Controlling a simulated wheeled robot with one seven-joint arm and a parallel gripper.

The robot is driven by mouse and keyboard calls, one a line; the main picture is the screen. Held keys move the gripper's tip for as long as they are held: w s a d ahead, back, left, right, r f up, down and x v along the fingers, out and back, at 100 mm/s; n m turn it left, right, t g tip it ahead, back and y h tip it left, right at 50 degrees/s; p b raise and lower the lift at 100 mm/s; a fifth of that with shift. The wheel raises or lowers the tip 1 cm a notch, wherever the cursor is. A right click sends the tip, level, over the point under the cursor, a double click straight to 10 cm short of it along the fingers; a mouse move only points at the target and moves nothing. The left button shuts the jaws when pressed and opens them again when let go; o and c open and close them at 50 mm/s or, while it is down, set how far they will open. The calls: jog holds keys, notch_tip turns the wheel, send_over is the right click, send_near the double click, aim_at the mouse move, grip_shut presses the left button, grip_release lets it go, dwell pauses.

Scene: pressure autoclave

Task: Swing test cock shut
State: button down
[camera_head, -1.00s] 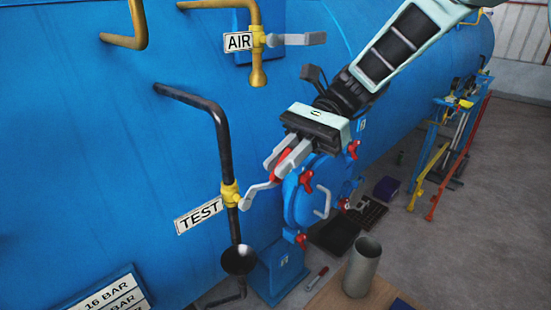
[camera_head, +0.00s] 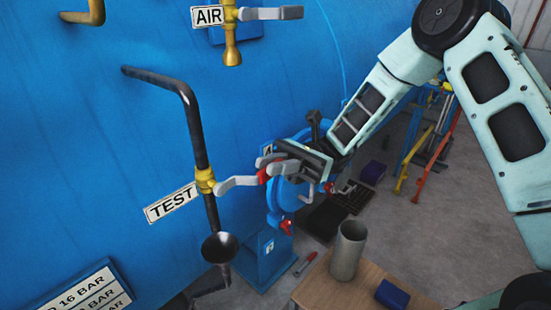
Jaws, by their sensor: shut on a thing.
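The test cock is a yellow valve (camera_head: 205,181) on a dark, near-vertical pipe (camera_head: 192,110), beside a white TEST plate (camera_head: 170,203). Its grey lever (camera_head: 238,183) sticks out to the right, about crosswise to the pipe. My gripper (camera_head: 268,167) is at the lever's outer end, coming from the right, and is shut on it. A red part (camera_head: 263,177) shows at the fingertips. The fingers partly hide the lever's end.
A blue vessel wall (camera_head: 100,120) fills the left. An AIR valve lever (camera_head: 270,13) juts out above. A funnel (camera_head: 219,247) hangs below the cock. A blue round door with red clamps (camera_head: 287,227) is close behind my gripper. A metal cylinder (camera_head: 348,250) stands on a wooden table (camera_head: 318,290).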

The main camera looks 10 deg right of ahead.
jog(key=shift+f, duration=0.25)
dwell(0.3)
jog(key=c, duration=1.4)
grip_release()
jog(key=shift+c, duration=0.2)
jog(key=b+v, duration=0.7)
jog(key=v, duration=1)
jog(key=shift+f, duration=0.4)
